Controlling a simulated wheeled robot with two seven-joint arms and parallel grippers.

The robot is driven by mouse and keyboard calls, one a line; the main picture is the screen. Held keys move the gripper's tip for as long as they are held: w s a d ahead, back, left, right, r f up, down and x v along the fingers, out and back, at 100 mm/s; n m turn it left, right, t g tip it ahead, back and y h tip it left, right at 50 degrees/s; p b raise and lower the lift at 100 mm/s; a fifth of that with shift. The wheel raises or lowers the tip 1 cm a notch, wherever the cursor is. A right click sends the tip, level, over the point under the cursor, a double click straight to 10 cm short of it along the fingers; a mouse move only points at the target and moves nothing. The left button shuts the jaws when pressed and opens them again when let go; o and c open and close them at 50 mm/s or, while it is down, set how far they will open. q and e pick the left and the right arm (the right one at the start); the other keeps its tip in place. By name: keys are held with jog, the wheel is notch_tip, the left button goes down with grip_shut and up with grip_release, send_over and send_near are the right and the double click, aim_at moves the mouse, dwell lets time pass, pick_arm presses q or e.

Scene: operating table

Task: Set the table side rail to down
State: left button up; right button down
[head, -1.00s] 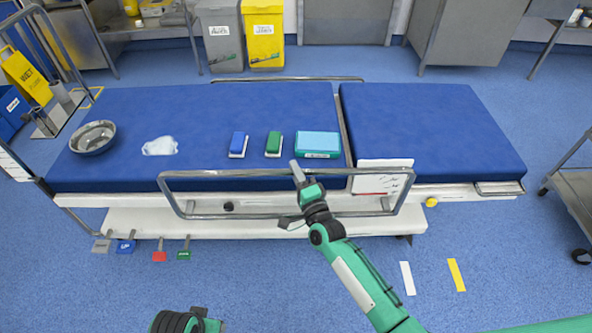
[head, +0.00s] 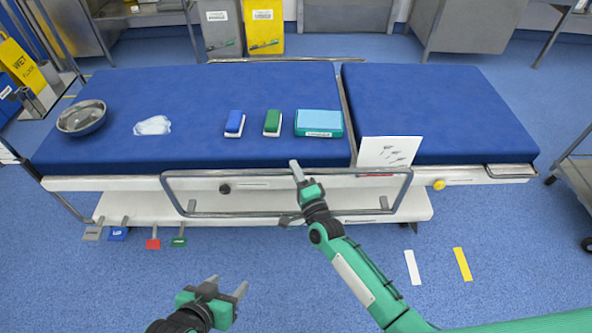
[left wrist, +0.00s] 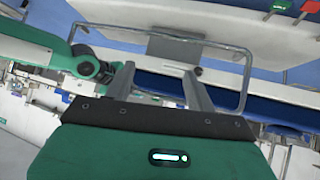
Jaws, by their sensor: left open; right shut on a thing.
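The near table side rail (head: 410,182) is a grey metal loop along the front of the operating table (head: 50,183). Its top bar is about level with the mattress's lower edge, and its lower bar crosses the white underframe. My right gripper (head: 292,194) is at the middle of the rail, shut on it; the exact contact is hard to see. My left gripper (head: 227,284) is open and empty, low in front of the table and apart from the rail. The rail also shows in the left wrist view (left wrist: 246,80), beyond the open left fingers (left wrist: 158,88).
A dark knob (head: 225,188) and a yellow knob (head: 439,185) sit on the table's side. Several pedals (head: 152,244) stick out below left. A bowl (head: 81,118), brushes (head: 234,122) and a teal box (head: 319,122) lie on the mattress. A paper sign (head: 388,151) stands by the rail.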

pick_arm(q)
jog(key=w+d+r+t+h+b, duration=0.2)
jog(key=d+r+t+h+b, duration=0.1)
jog(key=t, duration=0.3)
jog(key=shift+w+d+r, duration=0.35)
jog(key=shift+d+r, duration=0.05)
jog(key=shift+d, duration=0.5)
pick_arm(e)
jog(key=shift+s+f, duration=0.1)
jog(key=shift+f, duration=2.55)
jog(key=shift+f, duration=0.1)
jog(key=c, duration=1.3)
grip_release()
jog(key=shift+r, duration=0.2)
pick_arm(q)
jog(key=f+g, duration=0.1)
jog(key=s+f+p, duration=0.1)
jog(key=f+g+y, duration=0.1)
jog(key=shift+s+a+f+g, duration=0.1)
jog(key=shift+s+a+g, duration=0.2)
jog(key=shift+s, duration=0.05)
pick_arm(e)
jog(key=v, duration=1.4)
